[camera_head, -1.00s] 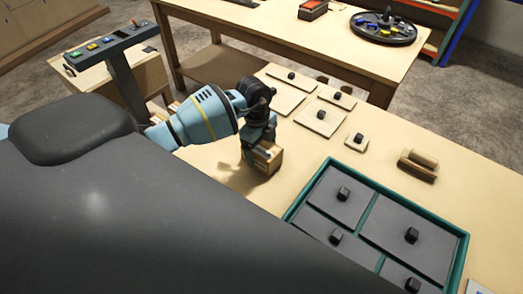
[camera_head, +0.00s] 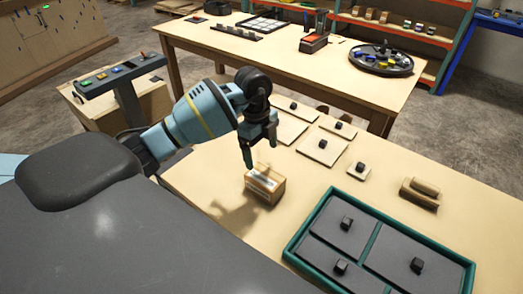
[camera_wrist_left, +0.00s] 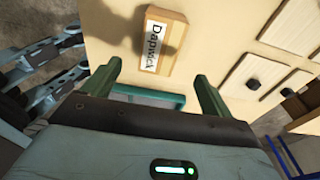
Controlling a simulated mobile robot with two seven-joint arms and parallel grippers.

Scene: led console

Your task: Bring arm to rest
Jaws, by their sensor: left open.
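My left gripper (camera_head: 261,150) hangs above the wooden table, with its fingers apart and nothing between them. In the left wrist view the two green fingers of my left gripper (camera_wrist_left: 157,80) are spread wide. A small brown box (camera_head: 265,187) with a white label stands on the table just below the fingertips, apart from them. The box also shows in the left wrist view (camera_wrist_left: 165,45), its label reading "Dapwick". My right gripper does not show in the head view.
A teal-rimmed tray (camera_head: 376,231) with grey knobbed panels lies at the right of the table. Knobbed wooden panels (camera_head: 322,147) and a wooden block (camera_head: 420,193) lie nearby. A button console (camera_head: 120,72) stands at left. Another table (camera_head: 300,75) stands behind.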

